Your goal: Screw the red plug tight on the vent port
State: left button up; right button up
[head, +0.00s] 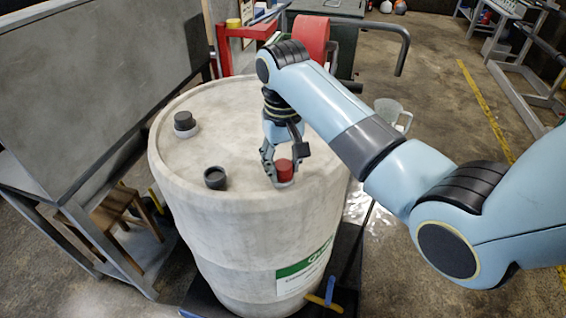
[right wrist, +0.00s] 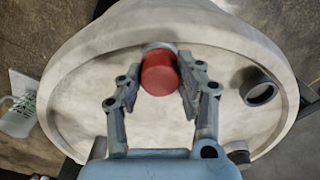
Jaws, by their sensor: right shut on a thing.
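The red plug (head: 284,169) sits at the near right rim of the white drum's (head: 235,110) top, upright as far as I can see. My right gripper (head: 280,172) reaches down from above and is shut on the red plug. In the right wrist view the red plug (right wrist: 159,73) is between the two fingers of my right gripper (right wrist: 160,85). A pale ring of the vent port (right wrist: 159,46) shows at the plug's edge; the threads are hidden. My left gripper is not in view.
The drum top also carries an open dark-rimmed port (head: 215,178) and a dark-capped port (head: 184,122). A grey panel (head: 90,75) stands left of the drum. A clear jug (head: 393,115) stands on the floor to the right. A red frame (head: 250,35) stands behind.

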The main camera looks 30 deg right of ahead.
jog(key=o, duration=1.3)
jog(key=shift+c, duration=0.2)
jog(key=shift+c, duration=0.5)
jog(key=n, duration=1)
jog(key=shift+n, duration=0.3)
jog(key=n, duration=1)
jog(key=shift+c, duration=0.4)
